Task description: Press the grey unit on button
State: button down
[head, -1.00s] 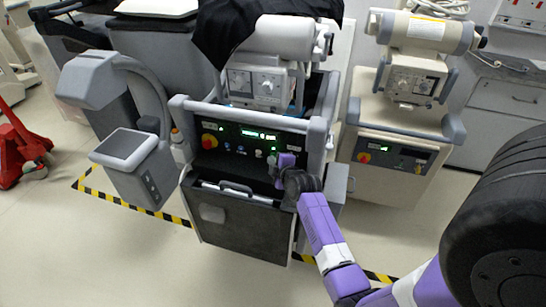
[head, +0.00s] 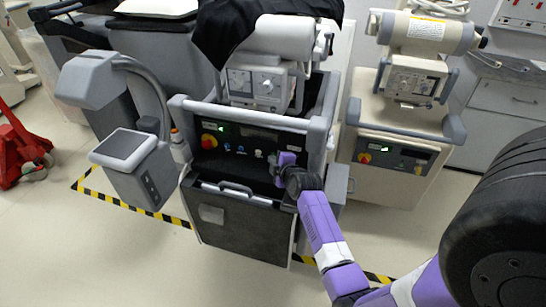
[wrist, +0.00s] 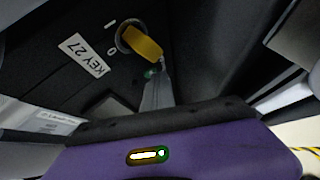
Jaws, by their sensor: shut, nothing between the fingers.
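The grey unit (head: 245,225) stands in the middle of the head view. Its dark front panel (head: 240,146) carries a red knob on yellow, several small buttons and a dark display (head: 260,134). My gripper (head: 274,161) is at the right end of this panel.
A similar beige unit (head: 395,165) stands to the right. A grey pedestal with a curved arm (head: 135,165) stands close on the left. A black cover (head: 245,25) hangs above the unit. Striped floor tape (head: 110,198) runs in front, with open floor before it.

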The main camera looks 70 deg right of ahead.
jog(key=shift+s+a+p, duration=0.1)
jog(key=shift+a+p, duration=0.35)
jog(key=shift+a, duration=0.4)
jog(key=a+p, duration=0.2)
jog(key=shift+s+a+r, duration=0.1)
jog(key=shift+a+r, duration=0.05)
jog(key=shift+a, duration=0.25)
jog(key=shift+s+a+p, duration=0.1)
jog(key=shift+a+p, duration=0.7)
jog(key=shift+a, duration=0.3)
